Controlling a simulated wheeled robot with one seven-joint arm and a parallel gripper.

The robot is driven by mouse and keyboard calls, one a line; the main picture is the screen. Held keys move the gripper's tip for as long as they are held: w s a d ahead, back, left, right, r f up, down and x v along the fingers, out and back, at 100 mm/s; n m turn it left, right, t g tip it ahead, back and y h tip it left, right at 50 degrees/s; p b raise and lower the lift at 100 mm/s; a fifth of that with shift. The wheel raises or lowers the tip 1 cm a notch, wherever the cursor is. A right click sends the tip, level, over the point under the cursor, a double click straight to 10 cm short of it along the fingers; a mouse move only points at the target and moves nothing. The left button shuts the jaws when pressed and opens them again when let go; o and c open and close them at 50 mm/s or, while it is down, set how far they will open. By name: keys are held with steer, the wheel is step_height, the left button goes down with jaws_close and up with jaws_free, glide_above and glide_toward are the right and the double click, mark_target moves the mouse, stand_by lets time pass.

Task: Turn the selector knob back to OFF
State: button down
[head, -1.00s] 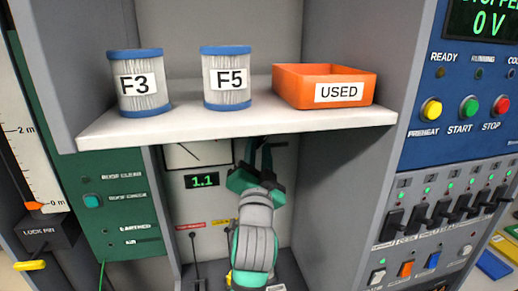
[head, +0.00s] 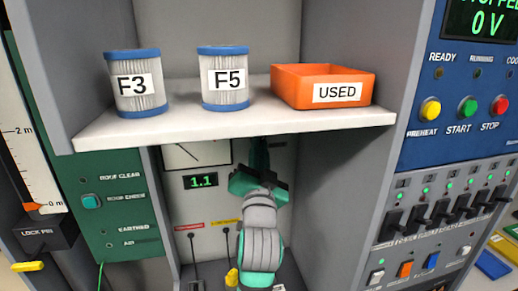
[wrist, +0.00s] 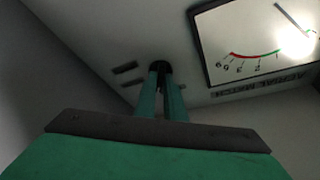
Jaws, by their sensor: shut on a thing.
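The selector knob (wrist: 160,66) is a small dark round knob on the pale back panel, at the tips of my fingers in the wrist view. My gripper (wrist: 161,88) is shut on it, with the two green fingers close together on its sides. Small dark labels (wrist: 125,68) lie just left of the knob; I cannot read them, so its setting is unclear. In the head view my gripper (head: 258,152) reaches under the shelf to the panel, and the knob is hidden there.
The white shelf (head: 250,128) is just above my gripper, carrying filters F3 (head: 137,88) and F5 (head: 223,82) and the orange USED bin (head: 322,98). A dial gauge (head: 197,155) and a 1.1 readout (head: 201,181) are left. Grey walls flank the bay.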

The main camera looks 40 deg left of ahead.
steer(key=shift+w+d+f+n+g+y, duration=0.1)
steer(key=shift+n+g+y, duration=0.45)
steer(key=shift+n, duration=1)
steer(key=shift+w+d+f+n+g+y, duration=0.1)
steer(key=shift+n+g+y, duration=0.45)
steer(key=shift+n, duration=1.05)
steer(key=shift+w+f+n+g+y, duration=0.1)
steer(key=shift+n+g+y, duration=0.2)
steer(key=shift+n+y, duration=0.9)
steer(key=shift+n+h, duration=0.3)
steer(key=shift+n, duration=0.25)
steer(key=c, duration=1.8)
jaws_free()
steer(key=shift+r, duration=0.1)
steer(key=shift+c, duration=0.2)
steer(key=v, duration=1)
steer(key=shift+s+d, duration=0.25)
steer(key=shift+s, duration=0.05)
